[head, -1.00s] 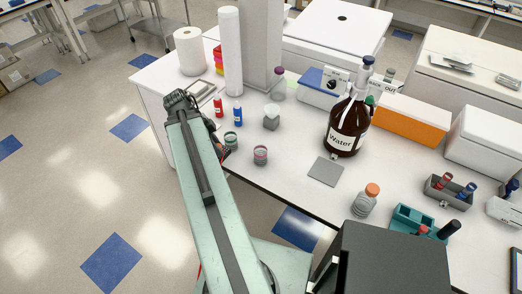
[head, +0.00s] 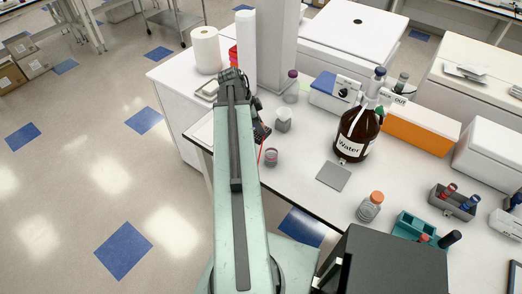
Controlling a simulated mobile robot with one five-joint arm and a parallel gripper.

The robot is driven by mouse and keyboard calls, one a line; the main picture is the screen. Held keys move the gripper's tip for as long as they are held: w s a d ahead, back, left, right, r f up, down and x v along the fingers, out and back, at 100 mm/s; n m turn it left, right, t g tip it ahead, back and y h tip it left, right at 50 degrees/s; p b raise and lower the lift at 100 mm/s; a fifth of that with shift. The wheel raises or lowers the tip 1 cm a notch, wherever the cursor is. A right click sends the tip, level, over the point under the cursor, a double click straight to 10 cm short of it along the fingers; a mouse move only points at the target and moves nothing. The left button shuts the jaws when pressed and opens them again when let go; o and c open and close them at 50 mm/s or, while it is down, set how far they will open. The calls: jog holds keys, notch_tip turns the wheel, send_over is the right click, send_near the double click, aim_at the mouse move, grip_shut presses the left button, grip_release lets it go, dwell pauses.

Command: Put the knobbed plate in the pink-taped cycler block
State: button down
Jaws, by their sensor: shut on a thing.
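My gripper (head: 264,131) is at the far end of my pale green arm, over the left part of the white bench. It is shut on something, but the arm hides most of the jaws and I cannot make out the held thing. A flat grey square (head: 333,177) lies on the bench in front of the brown water bottle. I cannot tell whether it is the knobbed plate. I make out no cycler block with pink tape.
A white paper roll (head: 206,50) and a tall white roll (head: 246,45) stand at the back left. Racks with tubes are at right.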

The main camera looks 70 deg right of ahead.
jog(key=shift+s+f+b, duration=0.1)
jog(key=shift+f+b, duration=0.2)
notch_tip(320, 180, down, 10)
jog(key=b, duration=0.9)
jog(key=shift+r+b, duration=0.1)
jog(key=shift+b, duration=0.25)
jog(key=shift+r, duration=0.2)
jog(key=shift+f, duration=0.15)
jog(key=c, duration=1.1)
grip_release()
